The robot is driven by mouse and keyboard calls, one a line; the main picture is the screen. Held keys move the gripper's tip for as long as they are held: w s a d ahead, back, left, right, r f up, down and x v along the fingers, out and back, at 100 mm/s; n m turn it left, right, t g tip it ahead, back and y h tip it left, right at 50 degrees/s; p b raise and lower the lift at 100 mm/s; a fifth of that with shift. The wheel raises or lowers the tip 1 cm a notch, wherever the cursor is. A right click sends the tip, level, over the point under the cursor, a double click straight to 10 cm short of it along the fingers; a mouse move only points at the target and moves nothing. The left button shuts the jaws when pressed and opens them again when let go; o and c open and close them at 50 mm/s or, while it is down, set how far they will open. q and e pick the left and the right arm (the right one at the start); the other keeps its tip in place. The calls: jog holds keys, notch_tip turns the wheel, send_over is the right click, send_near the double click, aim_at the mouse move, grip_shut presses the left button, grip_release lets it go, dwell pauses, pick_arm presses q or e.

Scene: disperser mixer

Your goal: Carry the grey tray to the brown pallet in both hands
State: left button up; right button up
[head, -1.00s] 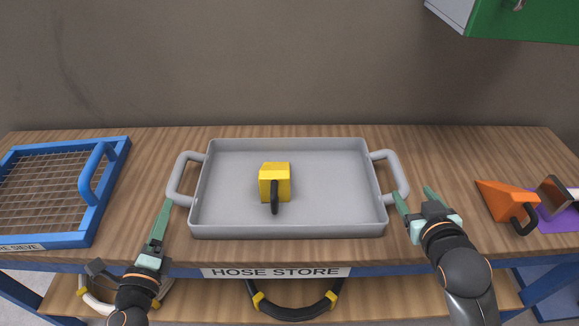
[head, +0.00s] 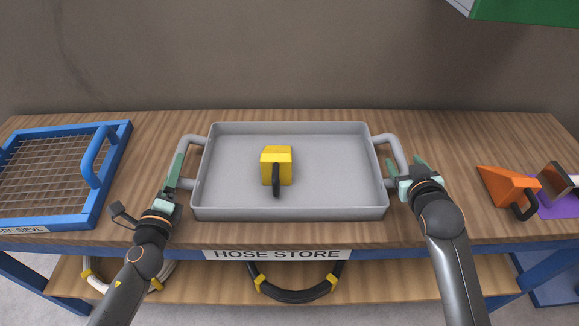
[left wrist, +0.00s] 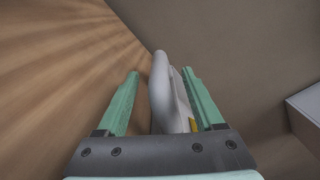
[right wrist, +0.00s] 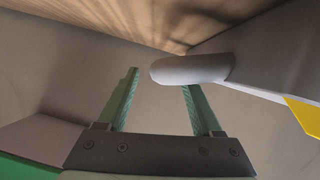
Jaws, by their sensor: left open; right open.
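The grey tray (head: 330,170) lies flat on the wooden bench in the head view, with a loop handle at each end. A yellow block with a black handle (head: 277,166) sits inside it. My left gripper (head: 178,172) is open at the left handle (head: 187,150); in the left wrist view that handle (left wrist: 161,90) shows between the open fingers (left wrist: 165,82). My right gripper (head: 405,170) is open at the right handle (head: 390,143); in the right wrist view the handle (right wrist: 190,69) lies near the fingertips (right wrist: 160,78), overlapping one finger. No brown pallet is in view.
A blue-framed sieve (head: 112,185) lies on the bench at the left. An orange scoop-like object (head: 500,185) and a purple item (head: 560,206) lie at the right. A green cabinet (head: 530,10) hangs at upper right. Hoses (head: 295,292) sit on the lower shelf.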

aim_at(403, 157)
pick_arm(q)
jog(key=shift+w, duration=2.3)
pick_arm(e)
jog(key=shift+x, duration=2.3)
pick_arm(q)
grip_shut()
pick_arm(e)
grip_shut()
pick_arm(q)
jog(key=shift+r, duration=0.3)
pick_arm(e)
jog(key=shift+r, duration=0.35)
